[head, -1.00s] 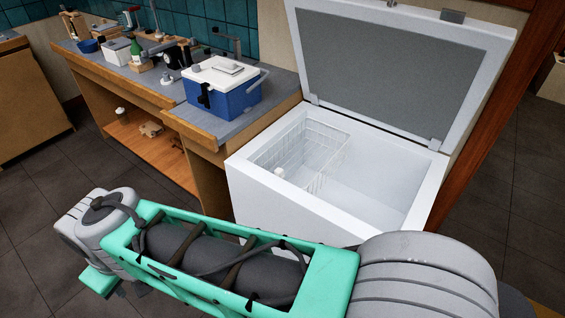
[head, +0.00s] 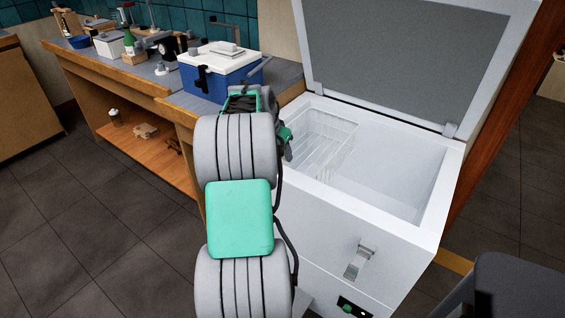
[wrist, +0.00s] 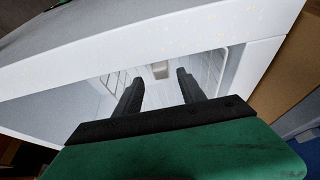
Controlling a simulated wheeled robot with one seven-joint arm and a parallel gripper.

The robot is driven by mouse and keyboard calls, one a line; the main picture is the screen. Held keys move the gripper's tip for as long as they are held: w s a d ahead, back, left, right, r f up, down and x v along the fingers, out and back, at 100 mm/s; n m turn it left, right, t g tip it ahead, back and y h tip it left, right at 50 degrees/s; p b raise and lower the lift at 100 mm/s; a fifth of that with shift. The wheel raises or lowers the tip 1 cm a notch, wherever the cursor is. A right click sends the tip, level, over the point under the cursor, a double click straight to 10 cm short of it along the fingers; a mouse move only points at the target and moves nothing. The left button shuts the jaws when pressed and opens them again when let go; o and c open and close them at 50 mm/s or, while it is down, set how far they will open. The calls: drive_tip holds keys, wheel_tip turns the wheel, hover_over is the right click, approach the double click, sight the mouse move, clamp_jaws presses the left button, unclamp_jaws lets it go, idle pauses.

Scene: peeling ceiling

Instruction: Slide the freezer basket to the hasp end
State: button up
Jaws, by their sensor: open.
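The white wire freezer basket (head: 322,142) sits inside the open chest freezer (head: 410,215), at its left end in the head view. In the wrist view its wires (wrist: 209,66) show beyond the freezer rim, with a small pale block (wrist: 160,70) between and beyond my fingertips. My gripper (wrist: 159,84) is open and empty, with its two dark fingers apart. In the head view my gripper (head: 287,152) is at the freezer's left rim beside the basket, partly hidden by my arm. A metal fitting (head: 359,260), possibly the hasp, is on the freezer's front.
The freezer lid (head: 405,60) stands raised. Inside, the space right of the basket is empty. A counter (head: 170,80) to the left holds a blue and white cooler (head: 217,75) close to my arm, and several small items. Tiled floor is clear at left.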

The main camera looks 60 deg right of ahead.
sight(283, 159)
drive_tip(key=x, duration=0.4)
drive_tip(key=shift+d+f, duration=0.1)
drive_tip(key=shift+f, duration=0.15)
drive_tip(key=shift+c, duration=0.5)
clamp_jaws()
drive_tip(key=shift+w, duration=0.1)
idle(0.5)
